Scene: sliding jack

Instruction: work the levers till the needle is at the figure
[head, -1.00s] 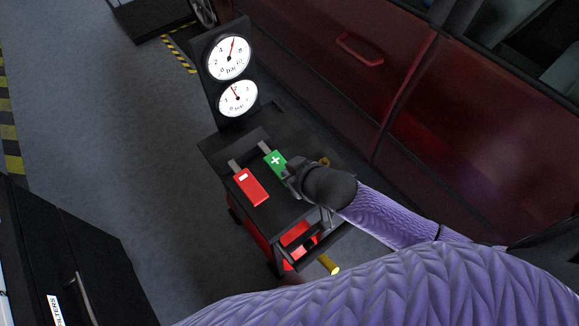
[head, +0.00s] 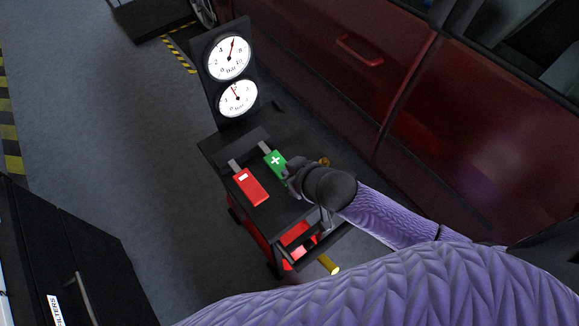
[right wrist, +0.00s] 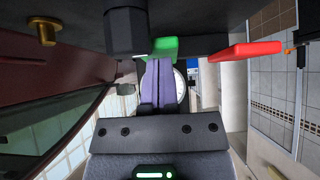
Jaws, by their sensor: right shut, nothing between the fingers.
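A black trolley jack carries two round white dials with red needles. The upper dial (head: 229,56) has its needle a little right of the top, between 4 and 8. The lower dial (head: 238,98) has its needle up and slightly left. The green lever (head: 275,161) with a white plus and the red lever (head: 250,187) with a white minus lie side by side. My right gripper (head: 290,172) is shut and empty at the near end of the green lever. In the right wrist view its fingers (right wrist: 158,82) overlap the green lever (right wrist: 163,44); contact is unclear. My left gripper is not in view.
A dark red car (head: 400,85) stands close on the right. A black cabinet (head: 75,270) stands at the lower left. A brass knob (right wrist: 43,31) shows in the right wrist view. Grey floor (head: 120,130) is clear to the left.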

